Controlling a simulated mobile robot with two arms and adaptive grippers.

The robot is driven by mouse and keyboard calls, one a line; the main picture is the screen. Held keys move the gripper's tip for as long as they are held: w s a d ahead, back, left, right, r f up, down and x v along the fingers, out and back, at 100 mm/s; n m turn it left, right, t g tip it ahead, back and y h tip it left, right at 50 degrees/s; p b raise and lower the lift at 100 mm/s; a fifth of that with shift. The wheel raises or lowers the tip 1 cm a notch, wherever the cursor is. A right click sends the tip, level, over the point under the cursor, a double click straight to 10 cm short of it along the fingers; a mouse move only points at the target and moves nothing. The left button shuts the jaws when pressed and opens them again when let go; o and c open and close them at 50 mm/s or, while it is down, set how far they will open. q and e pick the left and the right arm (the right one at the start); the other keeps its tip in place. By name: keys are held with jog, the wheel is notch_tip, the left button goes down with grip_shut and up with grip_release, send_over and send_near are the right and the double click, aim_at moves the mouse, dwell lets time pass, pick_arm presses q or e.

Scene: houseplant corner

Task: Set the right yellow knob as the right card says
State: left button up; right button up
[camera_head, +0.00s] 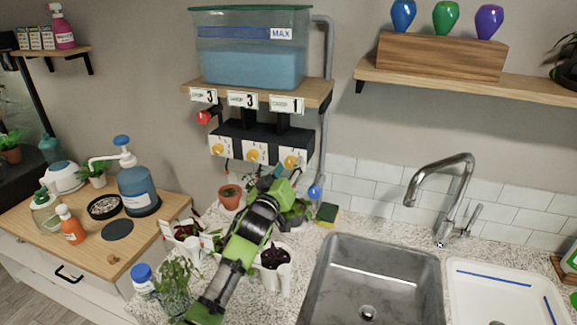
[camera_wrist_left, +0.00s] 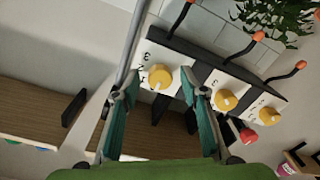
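The right yellow knob (camera_head: 294,160) sits on the right white dial plate of the black valve box under the tank. The right card (camera_head: 286,105) above it reads 1. My left gripper (camera_head: 288,174) is just below and in front of this knob. In the left wrist view, which is turned over, the right knob (camera_wrist_left: 160,77) appears between the two open teal fingers of my left gripper (camera_wrist_left: 159,85), with a gap on each side. I cannot tell whether the fingertips reach around it. The knob's exact setting is too small to read. My right gripper is out of view.
The middle knob (camera_head: 256,155) and left knob (camera_head: 217,149) are beside it; their cards read 3. A red valve handle (camera_head: 204,117) is at the left. The water tank (camera_head: 250,62) is above. Potted plants crowd the counter below; the sink (camera_head: 365,280) is at right.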

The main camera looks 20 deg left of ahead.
pick_arm(q)
jog(key=shift+w, duration=0.1)
jog(key=c, duration=1.1)
jog(key=shift+c, duration=0.2)
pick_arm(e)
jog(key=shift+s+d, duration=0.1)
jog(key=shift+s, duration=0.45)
pick_arm(q)
jog(key=m, duration=0.3)
jog(key=shift+m, duration=0.4)
jog(key=shift+a+m, duration=0.1)
jog(key=shift+m, duration=1.9)
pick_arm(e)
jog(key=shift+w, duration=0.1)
